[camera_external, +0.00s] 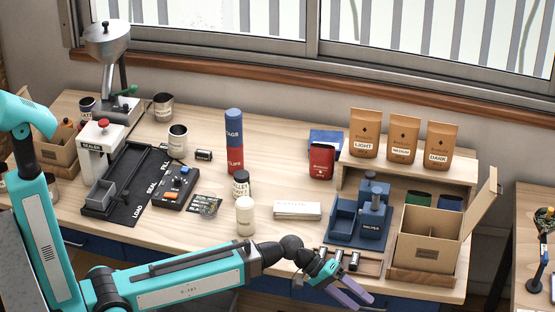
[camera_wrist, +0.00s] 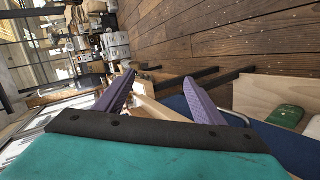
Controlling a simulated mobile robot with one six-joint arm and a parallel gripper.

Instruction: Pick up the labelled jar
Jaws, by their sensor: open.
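A jar with a dark lid and a white lettered label (camera_external: 241,187) stands upright near the middle of the bench in the external view. A cream jar (camera_external: 245,217) stands just in front of it; I cannot read any label on it. My gripper (camera_external: 352,288) is at the bench's front edge, right of both jars and well apart from them. Its purple fingers are spread with nothing between them, as the wrist view also shows (camera_wrist: 160,80). Neither jar can be made out in the wrist view, which looks across the wooden floor.
A wooden rack with small dark items (camera_external: 355,262) is right beside my gripper. A blue press-like device (camera_external: 358,225) and an open cardboard box (camera_external: 428,252) stand behind and to the right. A white block (camera_external: 298,210) lies right of the jars. A red-and-blue cylinder (camera_external: 234,140) stands behind them.

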